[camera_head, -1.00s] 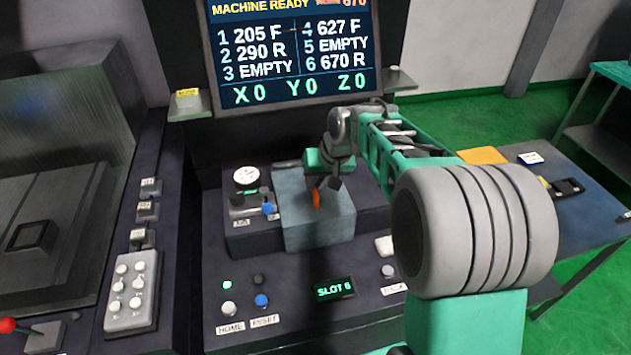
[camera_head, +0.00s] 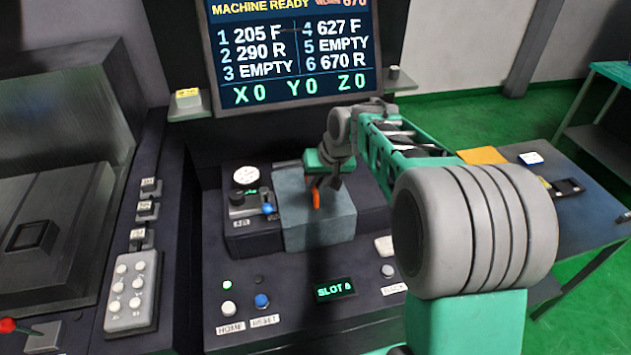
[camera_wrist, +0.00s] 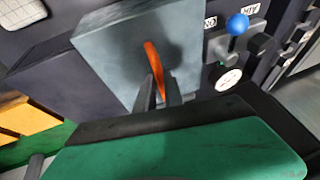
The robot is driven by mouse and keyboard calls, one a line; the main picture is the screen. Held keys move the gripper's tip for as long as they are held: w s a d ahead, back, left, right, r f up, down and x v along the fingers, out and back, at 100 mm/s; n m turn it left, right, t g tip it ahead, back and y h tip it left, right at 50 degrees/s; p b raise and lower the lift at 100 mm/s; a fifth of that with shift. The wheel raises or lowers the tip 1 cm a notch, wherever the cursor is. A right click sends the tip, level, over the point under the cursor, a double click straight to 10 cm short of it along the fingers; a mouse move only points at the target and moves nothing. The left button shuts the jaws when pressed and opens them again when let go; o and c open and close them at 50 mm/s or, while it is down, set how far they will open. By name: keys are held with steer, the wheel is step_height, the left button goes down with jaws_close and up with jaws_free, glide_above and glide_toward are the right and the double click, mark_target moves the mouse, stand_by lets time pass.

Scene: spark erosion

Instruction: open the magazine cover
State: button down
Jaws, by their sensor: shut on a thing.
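The magazine cover (camera_head: 292,212) is a grey-blue box-like lid on the dark machine console, and it looks closed. An orange handle (camera_head: 316,198) stands on it. In the wrist view the cover (camera_wrist: 115,55) fills the upper middle, with the orange handle (camera_wrist: 153,55) curving down between the fingers. My gripper (camera_head: 322,182) is over the cover, and its two dark fingers (camera_wrist: 160,90) are shut on the handle. The fingers hide the handle's near end.
A gauge with a blue-knobbed lever (camera_head: 268,208) stands left of the cover. The display (camera_head: 295,50) rises behind it. A side table (camera_head: 570,205) stands at the right.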

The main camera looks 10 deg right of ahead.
steer(key=d, duration=1.8)
steer(key=shift+d+p, duration=0.15)
steer(key=shift+p, duration=0.2)
steer(key=c, duration=1.5)
jaws_free()
steer(key=shift+o, duration=0.2)
steer(key=shift+r, duration=0.1)
steer(key=v, duration=0.7)
steer(key=shift+r+b, duration=0.35)
steer(key=shift+b, duration=0.1)
steer(key=shift+s+d, duration=0.1)
